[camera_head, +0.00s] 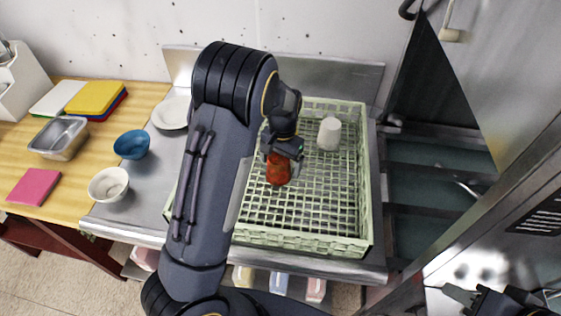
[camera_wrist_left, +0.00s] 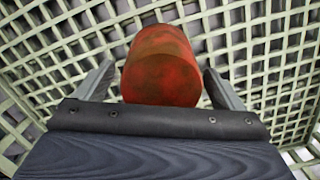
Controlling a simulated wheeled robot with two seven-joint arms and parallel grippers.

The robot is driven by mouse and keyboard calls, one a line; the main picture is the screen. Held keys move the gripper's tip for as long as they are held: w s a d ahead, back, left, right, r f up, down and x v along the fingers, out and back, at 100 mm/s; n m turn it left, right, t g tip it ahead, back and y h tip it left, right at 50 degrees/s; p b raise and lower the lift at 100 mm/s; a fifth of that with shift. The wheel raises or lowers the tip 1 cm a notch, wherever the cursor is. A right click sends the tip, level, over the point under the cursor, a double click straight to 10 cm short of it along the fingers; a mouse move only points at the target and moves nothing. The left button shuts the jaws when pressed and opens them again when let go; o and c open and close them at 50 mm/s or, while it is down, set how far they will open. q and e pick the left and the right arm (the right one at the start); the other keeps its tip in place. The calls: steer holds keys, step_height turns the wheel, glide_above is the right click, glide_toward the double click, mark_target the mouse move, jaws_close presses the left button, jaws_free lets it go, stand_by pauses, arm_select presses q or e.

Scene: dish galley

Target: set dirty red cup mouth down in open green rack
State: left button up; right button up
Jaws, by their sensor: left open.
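The dirty red cup (camera_head: 278,171), blotched with dark stains, is inside the open pale green rack (camera_head: 300,243), near its middle. In the left wrist view the red cup (camera_wrist_left: 161,75) shows its closed round end toward the camera; its mouth faces away toward the grid and is hidden. My left gripper (camera_head: 283,158) is over the cup, one finger on each side. The jaws are open, with a gap visible beside the cup. Whether the cup's rim touches the grid is hidden. My right gripper (camera_head: 497,300) is at the lower right corner, partly cut off, its jaws unclear.
A white cup (camera_head: 329,134) stands in the rack at the back right. Left of the rack are a white plate (camera_head: 172,112), a blue bowl (camera_head: 132,145) and a white bowl (camera_head: 109,184). My left arm hides the rack's left part. The rack's front right is free.

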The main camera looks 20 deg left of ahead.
arm_select(q)
steer(key=shift+r, duration=0.1)
steer(key=r, duration=0.5)
steer(key=r+b, duration=0.1)
steer(key=r, duration=0.1)
steer(key=shift+w+r, duration=0.3)
steer(key=shift+w, duration=0.05)
